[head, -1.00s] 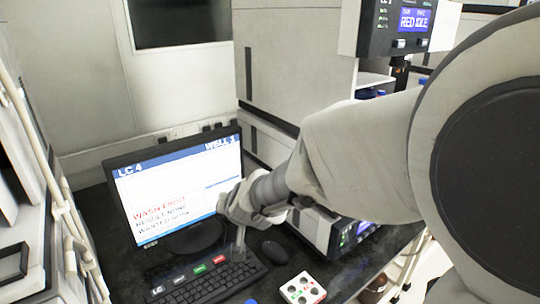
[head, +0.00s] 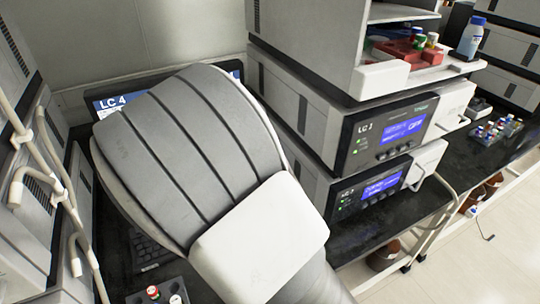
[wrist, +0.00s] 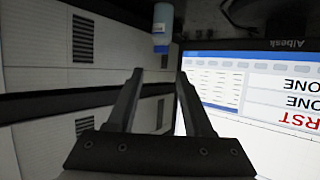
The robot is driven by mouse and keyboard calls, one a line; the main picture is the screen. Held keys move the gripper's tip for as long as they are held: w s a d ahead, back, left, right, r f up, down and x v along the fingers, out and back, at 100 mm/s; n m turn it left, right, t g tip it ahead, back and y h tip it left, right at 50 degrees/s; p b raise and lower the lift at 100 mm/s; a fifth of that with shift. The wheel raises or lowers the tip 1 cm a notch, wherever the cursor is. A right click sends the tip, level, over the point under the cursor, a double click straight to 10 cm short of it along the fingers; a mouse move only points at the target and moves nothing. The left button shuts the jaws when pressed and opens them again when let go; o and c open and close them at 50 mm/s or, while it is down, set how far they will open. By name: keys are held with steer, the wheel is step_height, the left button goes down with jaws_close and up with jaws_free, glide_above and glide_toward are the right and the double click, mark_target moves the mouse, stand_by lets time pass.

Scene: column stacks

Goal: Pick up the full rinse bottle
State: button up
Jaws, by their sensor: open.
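In the head view a clear bottle (head: 470,40) with a blue cap and a label stands at the upper right, on the edge of a white instrument shelf. How full it is cannot be told. In the wrist view a pale bottle with a blue band (wrist: 162,25) shows beyond the fingertips, near the top edge. I cannot tell whether it is the same bottle. My gripper (wrist: 159,76) is open with nothing between its fingers, apart from that bottle. In the head view my arm hides the gripper.
A monitor (wrist: 270,90) stands close to the right of my gripper in the wrist view. Stacked instruments (head: 385,135) fill the middle of the head view. A red tray with vials (head: 400,50) is left of the bottle. A vial rack (head: 495,130) sits on the right bench.

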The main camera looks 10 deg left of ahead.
steer(key=b+x, duration=0.3)
steer(key=x, duration=0.8)
steer(key=shift+w+f, duration=0.1)
steer(key=shift+f, duration=0.05)
steer(key=shift+b+x, duration=0.8)
steer(key=shift+x, duration=2.3)
steer(key=shift+a, duration=0.2)
steer(key=c, duration=0.8)
steer(key=shift+r, duration=0.35)
